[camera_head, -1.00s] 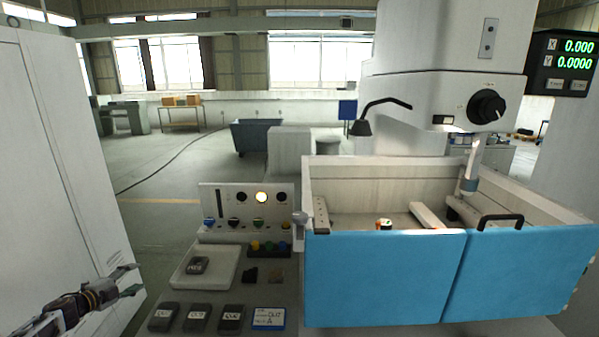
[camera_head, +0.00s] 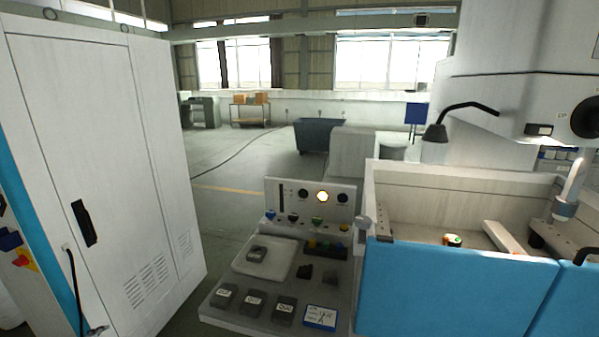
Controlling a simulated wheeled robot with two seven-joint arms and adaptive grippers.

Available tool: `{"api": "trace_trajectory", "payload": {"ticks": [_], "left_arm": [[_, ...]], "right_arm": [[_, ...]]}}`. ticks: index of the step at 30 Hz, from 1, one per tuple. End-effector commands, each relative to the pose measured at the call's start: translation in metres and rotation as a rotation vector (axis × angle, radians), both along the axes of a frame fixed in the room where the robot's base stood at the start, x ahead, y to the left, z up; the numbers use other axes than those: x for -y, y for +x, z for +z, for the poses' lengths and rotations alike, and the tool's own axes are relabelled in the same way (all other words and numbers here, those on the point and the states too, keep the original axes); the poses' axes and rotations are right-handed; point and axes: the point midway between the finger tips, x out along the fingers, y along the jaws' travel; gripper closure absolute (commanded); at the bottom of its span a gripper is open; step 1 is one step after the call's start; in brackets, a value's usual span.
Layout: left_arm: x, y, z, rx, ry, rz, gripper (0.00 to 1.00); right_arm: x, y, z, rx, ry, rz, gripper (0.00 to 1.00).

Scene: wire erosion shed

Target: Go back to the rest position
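A small grey tip (camera_head: 97,330) at the bottom edge, in front of the white cabinet, looks like the end of my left gripper. The rest of that gripper is below the picture, so its fingers and anything between them are hidden. My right gripper is not in view. The control console (camera_head: 235,318) stands in the middle, with a pale tray (camera_head: 278,270) holding one dark block, several labelled dark blocks in front and a blue-framed card (camera_head: 320,317).
A tall white cabinet (camera_head: 120,150) fills the left side, with a black cable (camera_head: 73,280) hanging near it. The machine tank with blue front panels (camera_head: 450,295) stands at the right. Open floor (camera_head: 225,205) lies between cabinet and console. A dark bin (camera_head: 318,135) is farther back.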

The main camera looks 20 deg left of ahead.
Motion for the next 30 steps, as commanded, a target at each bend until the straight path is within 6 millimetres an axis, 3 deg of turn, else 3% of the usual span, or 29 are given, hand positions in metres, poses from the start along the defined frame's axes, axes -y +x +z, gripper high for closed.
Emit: {"api": "trace_trajectory", "payload": {"ticks": [1, 9, 15, 23, 30], "left_arm": [[-0.011, -0.023, -0.008, -0.028, 0.007, 0.039, 0.42], [-0.06, -0.132, -0.03, -0.151, 0.048, 0.234, 0.42], [-0.082, -0.192, -0.035, -0.217, 0.074, 0.336, 0.42], [-0.1, -0.251, -0.035, -0.282, 0.101, 0.431, 0.42], [-0.062, -0.263, -0.077, -0.294, 0.038, 0.441, 0.42]], "right_arm": [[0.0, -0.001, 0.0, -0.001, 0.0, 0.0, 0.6], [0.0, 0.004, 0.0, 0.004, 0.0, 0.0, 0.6], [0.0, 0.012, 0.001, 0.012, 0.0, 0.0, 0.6], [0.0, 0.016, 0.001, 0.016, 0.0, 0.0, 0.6], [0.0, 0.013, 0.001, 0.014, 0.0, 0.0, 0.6]]}}
